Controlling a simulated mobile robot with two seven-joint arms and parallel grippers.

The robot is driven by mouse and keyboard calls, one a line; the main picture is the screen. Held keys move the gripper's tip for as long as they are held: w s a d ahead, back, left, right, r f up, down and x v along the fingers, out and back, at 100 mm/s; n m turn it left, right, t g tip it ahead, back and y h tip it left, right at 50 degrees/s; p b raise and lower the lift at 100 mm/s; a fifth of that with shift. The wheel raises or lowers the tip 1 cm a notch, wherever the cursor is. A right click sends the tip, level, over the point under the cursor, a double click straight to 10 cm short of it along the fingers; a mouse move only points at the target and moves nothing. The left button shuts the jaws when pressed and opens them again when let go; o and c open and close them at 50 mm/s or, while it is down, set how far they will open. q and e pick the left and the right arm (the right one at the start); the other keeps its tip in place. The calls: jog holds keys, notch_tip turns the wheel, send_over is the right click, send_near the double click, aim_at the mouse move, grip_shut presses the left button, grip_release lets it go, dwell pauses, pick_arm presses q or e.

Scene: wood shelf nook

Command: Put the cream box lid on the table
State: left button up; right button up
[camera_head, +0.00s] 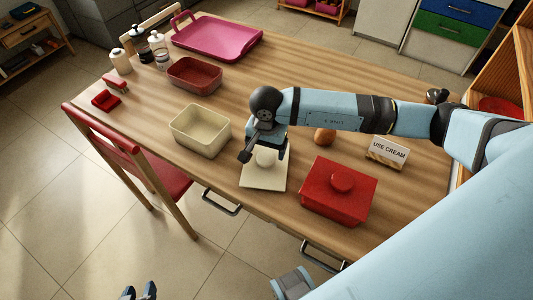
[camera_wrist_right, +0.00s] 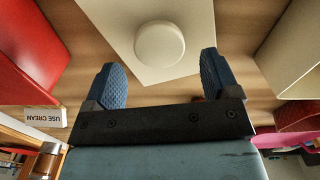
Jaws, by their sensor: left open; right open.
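The cream box lid (camera_head: 262,182), a square plate with a round knob, appears to lie flat on the wooden table (camera_head: 225,90) near its front edge. It also shows in the right wrist view (camera_wrist_right: 112,22). My right gripper (camera_head: 264,154) is over the lid's far part in the head view. In the wrist view its open fingers (camera_wrist_right: 160,80) point at the knob and are spread wider than it; I cannot tell whether they touch the lid. The cream box (camera_head: 188,139) stands open and lidless to the left. My left gripper (camera_head: 139,293) is open and empty at the bottom edge.
A red lidded box (camera_head: 333,205) stands right of the lid. An orange-brown round item (camera_head: 325,136) and a "USE CREAM" sign (camera_head: 387,153) are behind it. A red open box (camera_head: 195,77), pink tray (camera_head: 225,42) and bottles (camera_head: 159,51) are farther back. A red chair (camera_head: 120,140) is at left.

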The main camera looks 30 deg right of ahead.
aim_at(266, 156)
notch_tip(266, 156, up, 8)
jog(key=shift+r, duration=0.15)
jog(key=shift+a, duration=0.1)
dwell(0.5)
